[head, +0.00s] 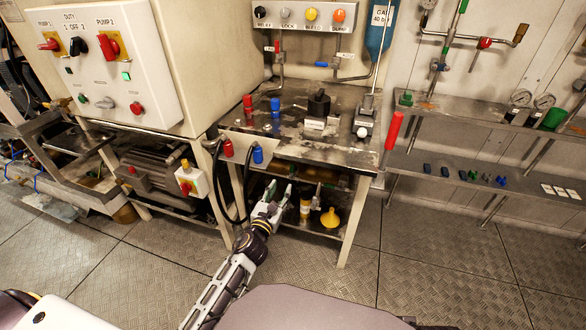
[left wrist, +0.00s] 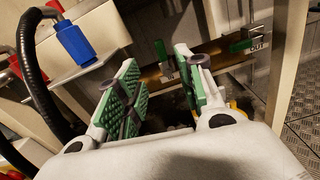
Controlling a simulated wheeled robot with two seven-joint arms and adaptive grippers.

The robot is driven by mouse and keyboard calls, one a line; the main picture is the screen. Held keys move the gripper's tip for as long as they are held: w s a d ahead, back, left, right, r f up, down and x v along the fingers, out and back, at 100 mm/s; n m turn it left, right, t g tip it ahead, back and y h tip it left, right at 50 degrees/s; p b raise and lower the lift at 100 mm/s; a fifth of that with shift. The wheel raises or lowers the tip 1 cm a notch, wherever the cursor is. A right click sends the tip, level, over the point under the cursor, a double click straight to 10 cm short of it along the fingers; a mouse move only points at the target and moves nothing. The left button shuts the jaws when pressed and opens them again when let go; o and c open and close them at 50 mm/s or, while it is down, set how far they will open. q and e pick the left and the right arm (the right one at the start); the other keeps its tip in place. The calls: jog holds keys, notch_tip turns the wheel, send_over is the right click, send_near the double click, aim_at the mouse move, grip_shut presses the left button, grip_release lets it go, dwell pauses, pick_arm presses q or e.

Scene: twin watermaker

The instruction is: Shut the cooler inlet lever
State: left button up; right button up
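My left gripper (head: 279,190) reaches under the front of the workbench in the head view. In the left wrist view (left wrist: 160,85) its two green-padded fingers stand wide apart, with nothing held between them. Beyond the fingertips a brass-coloured cooler body (left wrist: 212,59) runs across. A green lever (left wrist: 162,53) stands roughly upright at its left, seen through the finger gap and apart from the fingers. A second green lever (left wrist: 241,45) is at the right, beside a small label that I cannot read surely. I cannot tell for certain which is the inlet lever. My right gripper is out of view.
Black hoses hang by a panel with red (head: 228,148) and blue (head: 258,155) couplings, close left of my gripper. A yellow funnel (head: 330,218) stands on the lower shelf. A bench leg (head: 354,222) bounds the right. The floor in front is clear.

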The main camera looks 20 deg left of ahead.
aim_at(292, 168)
pick_arm(q)
jog(key=shift+w, duration=0.2)
